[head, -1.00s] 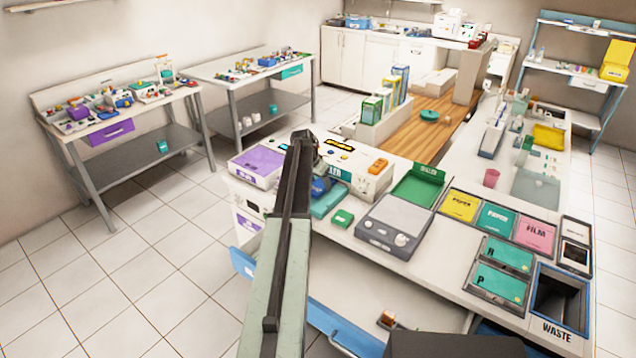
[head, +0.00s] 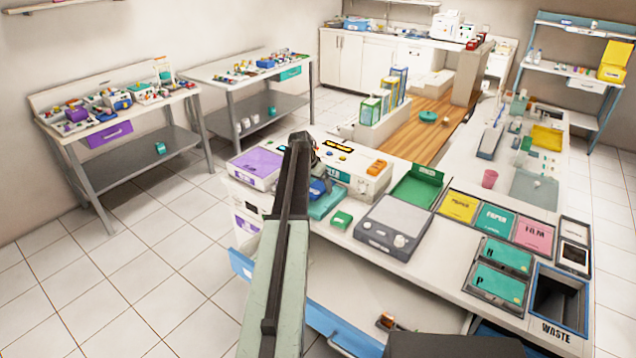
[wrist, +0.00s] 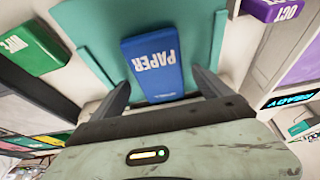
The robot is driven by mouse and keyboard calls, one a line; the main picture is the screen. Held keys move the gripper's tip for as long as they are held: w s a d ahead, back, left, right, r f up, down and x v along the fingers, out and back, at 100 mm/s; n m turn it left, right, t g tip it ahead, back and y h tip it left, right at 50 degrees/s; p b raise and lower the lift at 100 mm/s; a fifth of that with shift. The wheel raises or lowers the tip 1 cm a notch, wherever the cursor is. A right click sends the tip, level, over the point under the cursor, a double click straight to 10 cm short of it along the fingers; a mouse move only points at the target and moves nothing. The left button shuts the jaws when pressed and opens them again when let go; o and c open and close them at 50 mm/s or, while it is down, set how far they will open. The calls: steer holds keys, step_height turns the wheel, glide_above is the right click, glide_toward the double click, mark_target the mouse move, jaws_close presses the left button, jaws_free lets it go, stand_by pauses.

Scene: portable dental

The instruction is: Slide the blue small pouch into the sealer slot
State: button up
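The blue small pouch (wrist: 153,62), marked PAPER, lies flat on a teal tray (wrist: 95,30) in the wrist view. In the head view it is a small blue patch (head: 318,187) partly hidden by my arm. My gripper (wrist: 160,88) has its two fingers apart, one on each side of the pouch's near end, with gaps showing between fingers and pouch. The sealer (head: 368,178) is the cream machine behind the teal tray. Its lit READY display (wrist: 289,101) shows at the right in the wrist view. I cannot make out the slot.
A green box (head: 341,219) sits right of the tray, and a grey scale (head: 392,226) stands beyond it. A purple-topped box (head: 255,163) is left of the sealer. An open green bin (head: 418,188) and the waste opening (head: 558,300) are further right.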

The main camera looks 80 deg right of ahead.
steer(key=p+v, duration=0.7)
steer(key=v, duration=0.1)
steer(key=shift+f, duration=0.1)
